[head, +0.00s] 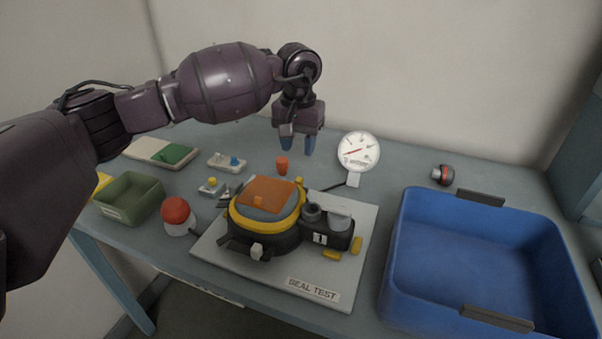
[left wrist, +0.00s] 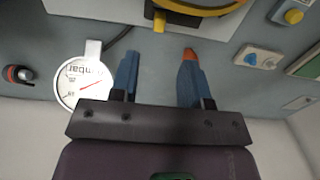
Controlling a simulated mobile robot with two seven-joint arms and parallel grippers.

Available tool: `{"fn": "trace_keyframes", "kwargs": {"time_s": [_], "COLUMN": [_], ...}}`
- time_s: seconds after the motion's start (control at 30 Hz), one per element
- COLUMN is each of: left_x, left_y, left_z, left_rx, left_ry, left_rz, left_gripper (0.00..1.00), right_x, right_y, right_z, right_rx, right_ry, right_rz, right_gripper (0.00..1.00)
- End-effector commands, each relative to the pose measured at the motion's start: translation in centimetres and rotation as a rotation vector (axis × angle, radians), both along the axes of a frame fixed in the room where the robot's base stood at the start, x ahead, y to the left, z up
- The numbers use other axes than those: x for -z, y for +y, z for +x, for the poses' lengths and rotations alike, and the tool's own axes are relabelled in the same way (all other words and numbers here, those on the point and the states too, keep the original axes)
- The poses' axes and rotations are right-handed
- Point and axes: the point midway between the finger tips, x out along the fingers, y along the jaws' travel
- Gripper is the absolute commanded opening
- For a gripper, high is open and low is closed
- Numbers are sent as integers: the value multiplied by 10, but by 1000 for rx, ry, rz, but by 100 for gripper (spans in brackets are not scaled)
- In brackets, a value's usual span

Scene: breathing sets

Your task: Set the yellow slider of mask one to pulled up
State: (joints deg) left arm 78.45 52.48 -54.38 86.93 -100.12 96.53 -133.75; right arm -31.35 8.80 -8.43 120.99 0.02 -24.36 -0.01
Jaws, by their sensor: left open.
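The mask (head: 266,220) lies on the light board marked SEAL TEST. It has a black body, a yellow ring and an orange-brown front; a white tag reading 1 shows on the black part at its right. Small yellow pieces show beside that part, one at the right (head: 357,244) and one in front (head: 331,255); I cannot tell which is the slider or its setting. In the left wrist view a yellow tab (left wrist: 159,20) shows at the top, below the yellow ring (left wrist: 205,8). My left gripper (head: 297,147) is open and empty, behind the mask, blue fingers pointing down.
A round gauge (head: 358,151) stands right of my left gripper. A red-domed button (head: 176,212) and green bin (head: 129,199) are left, a blue crate (head: 402,245) right. The wall is close behind.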

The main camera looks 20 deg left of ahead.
Motion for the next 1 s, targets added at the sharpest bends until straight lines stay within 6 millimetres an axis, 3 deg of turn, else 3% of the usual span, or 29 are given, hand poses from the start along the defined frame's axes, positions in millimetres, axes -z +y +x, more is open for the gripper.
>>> {"fn": "trace_keyframes", "kwargs": {"time_s": [0.3, 0.5, 1.0], "left_x": [58, 82, 92], "left_y": [-1, -1, -1], "left_z": [-1, 0, 0], "left_rx": [-1, -1, -1], "left_ry": [5, 3, 0], "left_rz": [-2, -2, -2], "left_gripper": [43, 43, 40], "right_x": [7, 0, 3], "right_y": [0, 2, 1], "right_z": [-1, 8, 5], "right_rx": [-1, -6, -3], "right_ry": [9, -14, -5], "right_rz": [1, 2, 0], "right_gripper": [43, 43, 43]}}
